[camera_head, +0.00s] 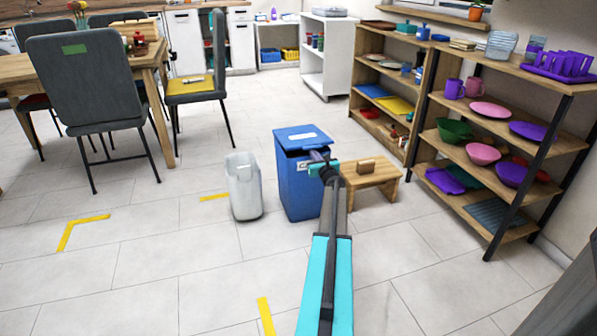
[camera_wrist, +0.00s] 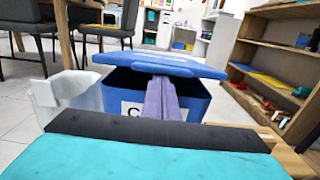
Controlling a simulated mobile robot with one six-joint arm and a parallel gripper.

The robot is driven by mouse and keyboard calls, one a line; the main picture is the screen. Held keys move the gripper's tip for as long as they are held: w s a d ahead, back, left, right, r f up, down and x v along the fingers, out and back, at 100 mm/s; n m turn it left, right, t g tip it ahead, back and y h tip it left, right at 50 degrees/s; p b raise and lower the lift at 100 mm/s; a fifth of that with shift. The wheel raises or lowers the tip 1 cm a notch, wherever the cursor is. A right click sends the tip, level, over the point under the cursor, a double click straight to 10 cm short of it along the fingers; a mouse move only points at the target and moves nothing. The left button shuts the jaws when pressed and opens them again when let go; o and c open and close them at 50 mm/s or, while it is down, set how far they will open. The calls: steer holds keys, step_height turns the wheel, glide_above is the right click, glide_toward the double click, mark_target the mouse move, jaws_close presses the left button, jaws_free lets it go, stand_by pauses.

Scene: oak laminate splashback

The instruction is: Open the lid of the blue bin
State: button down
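The blue bin (camera_head: 302,188) stands upright on the tiled floor, with a white label on its front, partly covered in the wrist view (camera_wrist: 196,106). Its blue lid (camera_head: 297,134) has a pale label on top. In the wrist view the lid (camera_wrist: 190,67) sits slightly raised at the front, with a dark gap below its edge. My gripper (camera_head: 317,156) is at the bin's front upper edge. Its purple-grey fingers (camera_wrist: 160,98) look closed together, with the tips at the gap under the lid's front edge. Whether the tips touch the lid is unclear.
A pale open bin (camera_head: 244,188) stands close left of the blue bin. A small wooden stool (camera_head: 382,178) is close on the right. Shelves with dishes (camera_head: 490,135) line the right side. A chair (camera_head: 90,85) and table are at the left. The front-left floor is clear.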

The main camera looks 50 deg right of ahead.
mark_target(313, 147)
steer(key=shift+w+d+r+p, duration=0.2)
steer(key=shift+r+p, duration=0.5)
steer(key=shift+r, duration=0.4)
steer(key=shift+w+d+r+p, duration=0.15)
steer(key=shift+r+p, duration=0.55)
steer(key=shift+r, duration=0.4)
steer(key=shift+a, duration=0.1)
steer(key=shift+w+r+p, duration=0.2)
steer(key=shift+r+p, duration=0.35)
steer(key=shift+r, duration=0.3)
steer(key=shift+w+d+r+p, duration=0.2)
steer(key=shift+r+p, duration=0.2)
steer(key=shift+r, duration=0.2)
steer(key=shift+w+d+r+p, duration=0.2)
steer(key=shift+r+p, duration=0.2)
steer(key=shift+r, duration=0.3)
